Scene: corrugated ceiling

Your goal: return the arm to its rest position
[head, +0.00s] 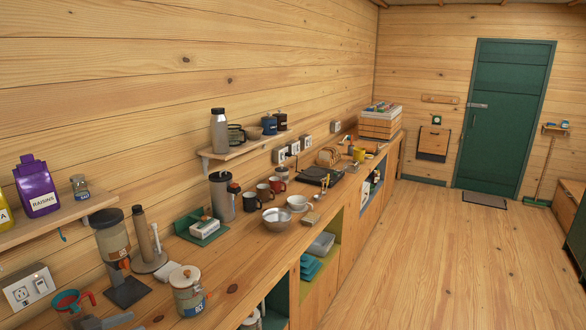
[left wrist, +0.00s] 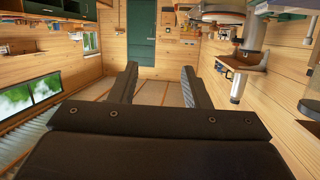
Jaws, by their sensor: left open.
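My left gripper (left wrist: 159,74) shows in the left wrist view. Its two dark fingers stand wide apart with nothing between them. They touch nothing that I can see. That view is upside down, with the corrugated ceiling (left wrist: 40,145) at the bottom and the green door (left wrist: 141,20) beyond the fingers. In the head view I cannot make out either gripper for certain. My right gripper does not show.
In the head view a long wooden counter (head: 245,245) runs along the left wall, crowded with mugs, bowls and jars. Shelves (head: 235,150) hang above it.

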